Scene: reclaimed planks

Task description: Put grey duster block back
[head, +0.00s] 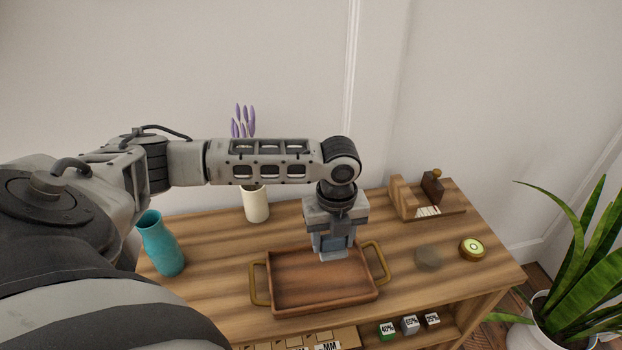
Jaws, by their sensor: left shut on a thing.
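My left gripper (333,240) points down over the back of a brown wooden tray (290,299) with two brass handles. It is shut on a grey-blue block, the grey duster block (334,244), which shows only partly between and below the fingers. I cannot tell whether the block touches the tray floor or hangs just above it. The rest of the tray looks empty. My right gripper is not in view.
A teal vase (162,246) and a cream vase (256,205) with purple flowers stand left of the tray. A wooden stand (403,199), a grey-brown round thing (428,259) and a round tin (471,249) are at right. Labelled cubes (409,325) sit on the lower shelf.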

